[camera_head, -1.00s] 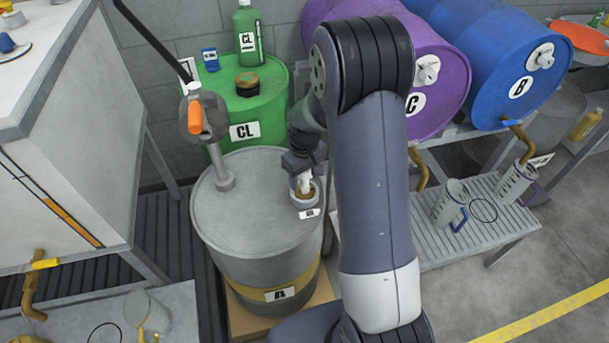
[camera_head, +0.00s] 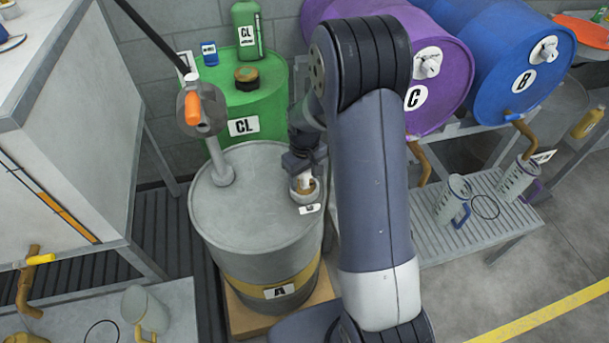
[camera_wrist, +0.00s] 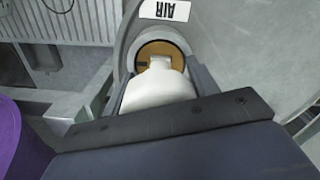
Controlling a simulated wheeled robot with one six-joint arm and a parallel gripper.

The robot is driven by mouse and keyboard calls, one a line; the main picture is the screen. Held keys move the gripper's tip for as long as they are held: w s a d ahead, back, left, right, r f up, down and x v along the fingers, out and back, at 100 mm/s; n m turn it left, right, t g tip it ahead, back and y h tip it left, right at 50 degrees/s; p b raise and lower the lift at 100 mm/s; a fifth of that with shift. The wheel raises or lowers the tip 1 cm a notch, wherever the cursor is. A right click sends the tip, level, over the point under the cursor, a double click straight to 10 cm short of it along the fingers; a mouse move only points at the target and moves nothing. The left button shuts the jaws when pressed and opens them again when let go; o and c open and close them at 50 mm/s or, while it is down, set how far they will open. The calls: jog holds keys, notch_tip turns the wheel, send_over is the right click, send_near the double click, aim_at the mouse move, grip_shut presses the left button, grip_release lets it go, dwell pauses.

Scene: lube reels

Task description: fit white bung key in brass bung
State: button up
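The white bung key (camera_wrist: 158,88) is between the fingers of my gripper (camera_wrist: 160,85), which is shut on it. In the wrist view its narrow tip lies over the brass bung (camera_wrist: 150,50), which sits inside a round grey collar. I cannot tell whether the tip is seated in the bung or just above it. In the head view my gripper (camera_head: 303,180) is at the right side of the grey drum's top, with the brass bung (camera_head: 306,188) partly hidden under it.
The grey drum (camera_head: 245,205), labelled A, carries a pump with an orange handle (camera_head: 193,108). An AIR label (camera_wrist: 165,10) is beside the collar. A green drum (camera_head: 215,85) stands behind. Purple (camera_head: 450,60) and blue (camera_head: 495,85) drums lie at the right.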

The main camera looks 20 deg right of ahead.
jog(key=o, duration=0.4)
jog(key=shift+o, duration=0.2)
notch_tip(320, 180, up, 11)
jog(key=shift+f, duration=0.1)
jog(key=shift+f, duration=0.1)
notch_tip(320, 180, down, 11)
jog(key=shift+r, duration=0.2)
jog(key=shift+r+p, duration=0.45)
jog(key=shift+r, duration=0.15)
jog(key=shift+f, duration=0.1)
